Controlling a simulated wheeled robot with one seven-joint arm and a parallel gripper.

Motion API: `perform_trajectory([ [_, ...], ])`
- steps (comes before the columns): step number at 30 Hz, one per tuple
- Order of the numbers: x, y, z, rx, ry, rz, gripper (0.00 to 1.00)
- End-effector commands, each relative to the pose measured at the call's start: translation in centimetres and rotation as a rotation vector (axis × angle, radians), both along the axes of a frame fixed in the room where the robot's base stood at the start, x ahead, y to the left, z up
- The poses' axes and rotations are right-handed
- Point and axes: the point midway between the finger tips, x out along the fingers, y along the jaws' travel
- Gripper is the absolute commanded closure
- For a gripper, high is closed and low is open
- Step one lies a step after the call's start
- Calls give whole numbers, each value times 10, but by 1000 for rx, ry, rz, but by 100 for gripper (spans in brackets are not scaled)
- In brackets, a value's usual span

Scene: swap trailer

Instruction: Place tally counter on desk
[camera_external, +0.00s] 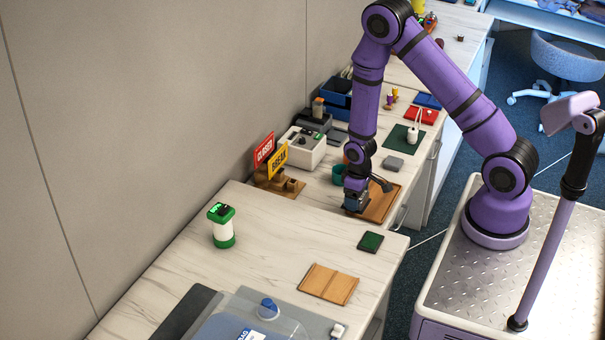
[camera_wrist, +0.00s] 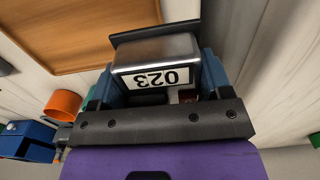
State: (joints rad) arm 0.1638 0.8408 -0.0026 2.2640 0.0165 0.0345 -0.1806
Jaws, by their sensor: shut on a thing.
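The tally counter (camera_wrist: 155,62) is a silver metal box with a white dial reading 023, seen upside down in the wrist view. My gripper (camera_wrist: 158,78) is shut on it, with a blue-grey finger on each side. In the external view my gripper (camera_external: 356,200) points down, low by the left edge of a brown wooden tray (camera_external: 382,207). The counter is too small to make out there. The desk (camera_external: 292,218) has a pale marbled top in two sections. I cannot tell whether the counter touches it.
Red and yellow signs (camera_external: 264,150) and a white box (camera_external: 303,150) stand left of my gripper. A teal cup (camera_external: 338,173) and a grey block (camera_external: 393,163) are close behind. The nearer section holds a green-white canister (camera_external: 222,226), a green pad (camera_external: 370,241) and a wooden board (camera_external: 328,284), with bare surface between.

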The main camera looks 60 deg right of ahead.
Motion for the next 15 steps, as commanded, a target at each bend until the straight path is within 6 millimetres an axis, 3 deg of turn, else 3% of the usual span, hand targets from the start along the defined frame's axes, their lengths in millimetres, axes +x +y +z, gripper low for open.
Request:
perform_trajectory([
  [9, 70, -15, -7, 0, -1, 1, 66],
  [15, 95, -21, -9, 0, 1, 1, 66],
])
